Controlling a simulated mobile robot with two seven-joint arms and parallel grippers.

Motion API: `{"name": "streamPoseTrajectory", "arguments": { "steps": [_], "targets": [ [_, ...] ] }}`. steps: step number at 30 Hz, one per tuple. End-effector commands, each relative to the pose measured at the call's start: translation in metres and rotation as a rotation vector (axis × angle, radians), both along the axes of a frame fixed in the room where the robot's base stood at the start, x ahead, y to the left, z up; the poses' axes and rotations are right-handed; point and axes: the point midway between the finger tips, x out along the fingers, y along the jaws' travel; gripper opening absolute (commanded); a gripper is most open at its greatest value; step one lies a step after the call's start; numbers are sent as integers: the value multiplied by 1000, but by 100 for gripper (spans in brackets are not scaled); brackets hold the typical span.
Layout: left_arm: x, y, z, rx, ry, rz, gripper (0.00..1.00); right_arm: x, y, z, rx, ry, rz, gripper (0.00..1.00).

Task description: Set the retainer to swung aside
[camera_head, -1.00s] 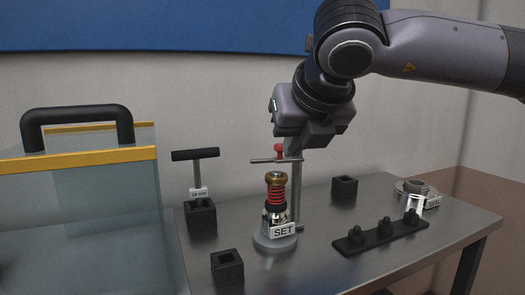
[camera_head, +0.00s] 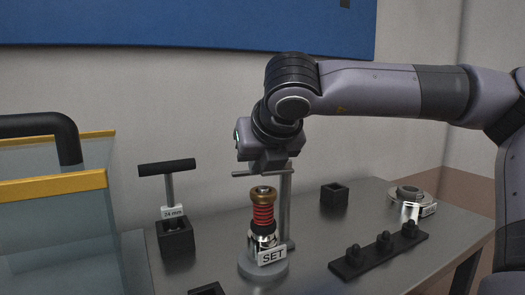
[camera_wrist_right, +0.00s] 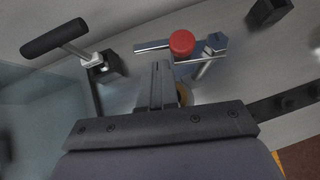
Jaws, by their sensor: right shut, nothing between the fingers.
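The retainer (camera_head: 250,174) is a thin grey bar reaching left from an upright post over a spring stack with a brass cap (camera_head: 262,194). A small gap shows between bar and cap in the head view. The stack stands on a round grey base tagged SET (camera_head: 272,257). The retainer's red knob (camera_wrist_right: 182,43) shows in the wrist view; in the head view my right gripper hides it. My right gripper (camera_head: 266,165) is shut and empty, at the retainer; its fingers (camera_wrist_right: 160,86) are beside the knob. Contact cannot be told. My left gripper is out of view.
A black T-handle tool (camera_head: 168,168) stands in a black block at left, near a clear yellow-edged guard (camera_head: 50,187). A black rack with several pegs (camera_head: 380,255), an empty black block (camera_head: 334,195) and a round metal fixture (camera_head: 408,200) are at right.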

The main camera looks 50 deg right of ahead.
Motion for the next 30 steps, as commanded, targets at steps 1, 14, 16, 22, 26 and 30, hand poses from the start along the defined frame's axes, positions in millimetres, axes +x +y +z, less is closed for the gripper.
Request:
{"name": "streamPoseTrajectory", "arguments": {
  "steps": [1,14,16,22,26,30],
  "targets": [
    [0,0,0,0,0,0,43,5,-3,-7,2,4,0,0],
    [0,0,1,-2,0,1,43,21,-12,-22,0,-1,-1,0],
    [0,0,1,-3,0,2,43,21,-12,-22,0,-1,-1,0],
    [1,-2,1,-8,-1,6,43,21,-11,-22,0,-1,-1,0],
    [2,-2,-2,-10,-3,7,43,22,-12,-23,0,-1,-1,0],
    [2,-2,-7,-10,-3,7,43,24,-12,-23,0,-1,-1,0]
  ]
}}
